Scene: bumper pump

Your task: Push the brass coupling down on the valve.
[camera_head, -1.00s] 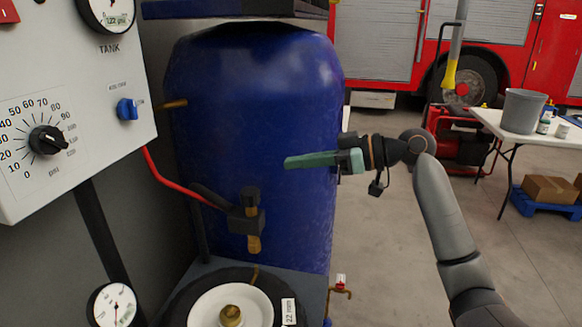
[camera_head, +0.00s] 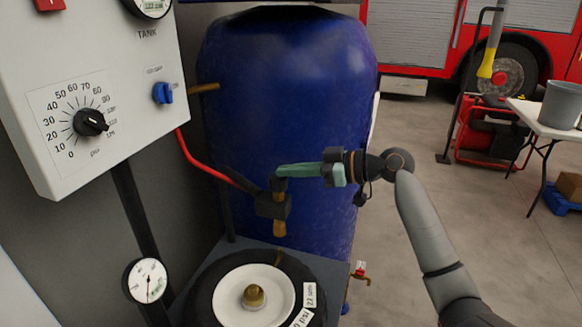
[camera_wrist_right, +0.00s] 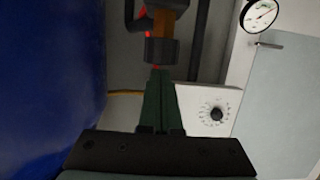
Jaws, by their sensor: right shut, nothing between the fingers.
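The brass coupling (camera_head: 279,228) hangs below a dark block (camera_head: 273,205) at the end of the red and black hose, in front of the blue tank. A brass valve stem (camera_head: 279,257) stands on the black wheel (camera_head: 205,292), just below the coupling with a small gap between them. My right gripper (camera_head: 280,170) is shut and empty, its green fingertips just at the top of the dark fitting. Whether they touch it I cannot tell. In the right wrist view the fingertips (camera_wrist_right: 158,75) point at the dark fitting (camera_wrist_right: 161,50), with brass behind it. My left gripper is out of view.
The blue tank (camera_head: 290,110) stands close behind my right gripper. A control panel (camera_head: 95,90) with a dial and a blue knob is at the left, with a gauge (camera_head: 147,280) below.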

